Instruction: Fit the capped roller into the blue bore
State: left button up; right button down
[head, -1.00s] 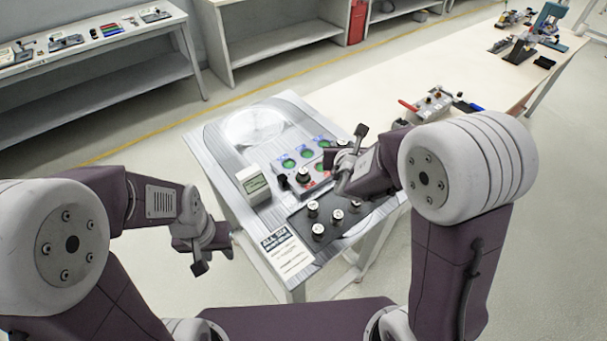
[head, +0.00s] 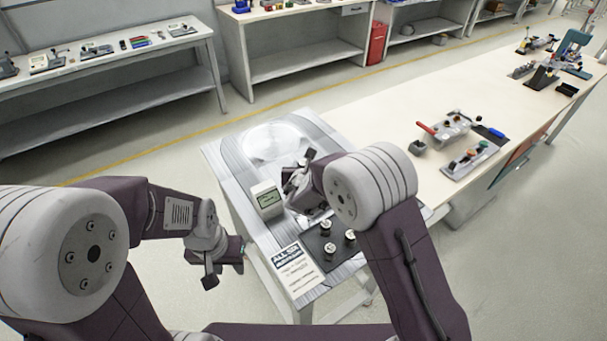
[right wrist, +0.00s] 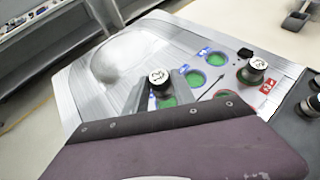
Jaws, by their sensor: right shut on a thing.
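My right gripper (right wrist: 158,92) is shut on a capped roller (right wrist: 158,77) with a white-topped dark cap. It holds the roller over the metal plate, beside the green-floored bores. Blue-marked bores (right wrist: 195,78) and (right wrist: 215,59) lie to its right; green also shows just below the held roller. Whether the roller's lower end touches anything is hidden. In the head view my right gripper (head: 300,172) is over the plate, and my arm hides the bores. My left gripper (head: 222,268) is open and empty, off the table's left edge.
Another capped roller (right wrist: 254,69) stands by a red label. More capped rollers (head: 330,250) stand on a dark mat (head: 315,238). A round raised disc (head: 272,142) is at the back.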

notch_tip(320, 180, down, 4)
jog(key=shift+r, duration=0.15)
jog(key=shift+f, duration=0.2)
jog(key=shift+f+b, duration=0.1)
jog(key=shift+b, duration=0.25)
jog(key=c, duration=1)
grip_release()
jog(key=shift+c, duration=0.2)
jog(key=shift+r+p, duration=0.2)
jog(key=shift+p, duration=0.1)
jog(key=v, duration=1.2)
